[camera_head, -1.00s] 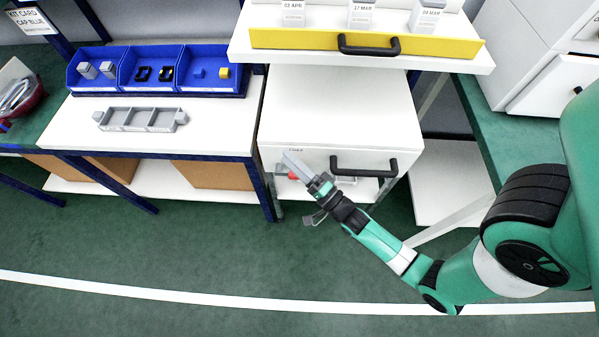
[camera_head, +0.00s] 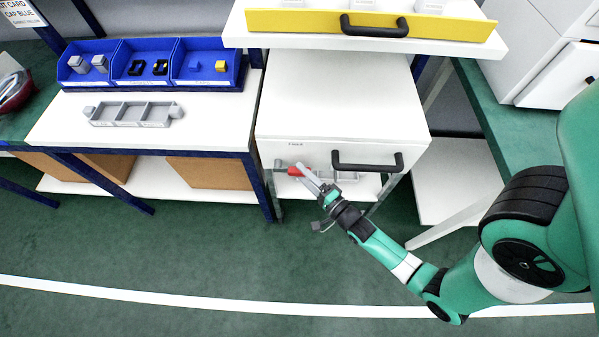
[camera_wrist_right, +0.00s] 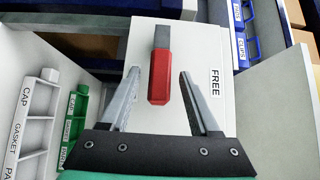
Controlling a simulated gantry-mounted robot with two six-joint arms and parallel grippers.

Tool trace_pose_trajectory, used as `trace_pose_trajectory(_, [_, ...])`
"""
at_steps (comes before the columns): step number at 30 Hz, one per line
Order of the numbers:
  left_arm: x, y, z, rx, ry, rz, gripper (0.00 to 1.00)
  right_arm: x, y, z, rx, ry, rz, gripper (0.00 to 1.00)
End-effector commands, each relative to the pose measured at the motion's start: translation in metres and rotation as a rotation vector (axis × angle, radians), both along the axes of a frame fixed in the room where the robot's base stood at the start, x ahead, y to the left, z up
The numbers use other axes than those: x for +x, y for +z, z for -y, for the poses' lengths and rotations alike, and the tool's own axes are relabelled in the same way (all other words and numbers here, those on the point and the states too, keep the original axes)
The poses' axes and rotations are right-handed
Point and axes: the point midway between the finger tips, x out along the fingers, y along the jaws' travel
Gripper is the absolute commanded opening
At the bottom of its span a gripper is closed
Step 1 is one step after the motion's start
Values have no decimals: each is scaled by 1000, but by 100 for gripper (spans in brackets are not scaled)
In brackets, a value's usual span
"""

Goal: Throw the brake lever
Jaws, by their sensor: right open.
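The brake lever is a red grip on a grey stem, mounted on the front of a white cart; in the head view its red grip (camera_head: 296,171) shows just left of my gripper's fingers. In the right wrist view the red grip (camera_wrist_right: 158,82) lies between the two fingers, with a gap on each side. My right gripper (camera_head: 305,171) is open at the cart front; its spread fingers also show in the wrist view (camera_wrist_right: 159,74). A label reading FREE (camera_wrist_right: 215,83) is right of the lever there. My left gripper is not in view.
The white cart (camera_head: 340,105) has a black handle (camera_head: 368,162) right of my gripper. A yellow-fronted drawer (camera_head: 300,22) is above it. A white bench (camera_head: 60,125) at left holds blue bins (camera_head: 150,83) and a grey tray (camera_head: 133,115). Green floor is open in front.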

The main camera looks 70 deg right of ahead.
Motion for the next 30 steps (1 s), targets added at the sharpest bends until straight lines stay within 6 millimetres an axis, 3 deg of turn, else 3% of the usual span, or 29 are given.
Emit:
trace_pose_trajectory(5, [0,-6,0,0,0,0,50,16,-1,8,0,1,-1,62])
trace_pose_trajectory(13, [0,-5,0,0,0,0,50,17,0,9,0,0,-2,61])
trace_pose_trajectory(23, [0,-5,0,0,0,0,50,17,0,9,0,0,-2,1])
trace_pose_trajectory(30, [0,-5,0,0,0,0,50,17,0,9,0,0,-1,0])
